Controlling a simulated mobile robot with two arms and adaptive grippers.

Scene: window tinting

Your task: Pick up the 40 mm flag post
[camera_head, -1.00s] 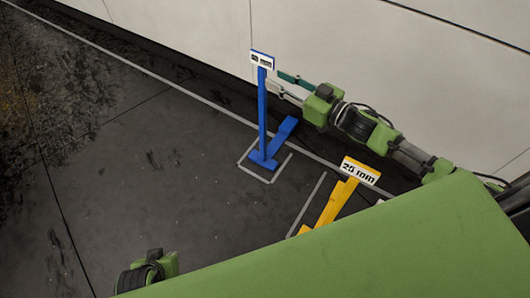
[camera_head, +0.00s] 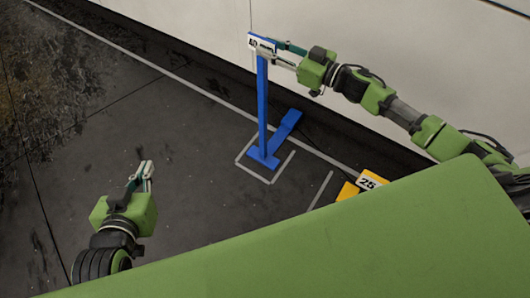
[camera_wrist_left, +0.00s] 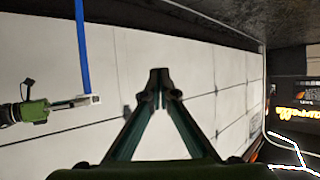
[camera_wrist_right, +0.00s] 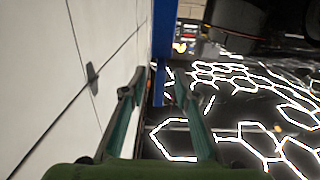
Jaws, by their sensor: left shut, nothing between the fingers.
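The blue flag post (camera_head: 262,105) stands upright on its blue foot within pale floor markings. Its white sign (camera_head: 263,44) at the top reads "40" with the rest partly covered. My right gripper (camera_head: 275,52) is open at the post's top, just under and beside the sign. In the right wrist view the blue post (camera_wrist_right: 159,85) shows between the open fingers; I cannot tell whether they touch it. My left gripper (camera_head: 147,168) is shut and empty, low at the left, well away from the post. The post also shows in the left wrist view (camera_wrist_left: 82,45).
A yellow post with a "25" sign (camera_head: 372,182) stands at the right, mostly hidden behind my green body. A pale panelled wall (camera_head: 200,25) runs behind the posts. The dark floor (camera_head: 190,180) between the left gripper and the blue post is clear.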

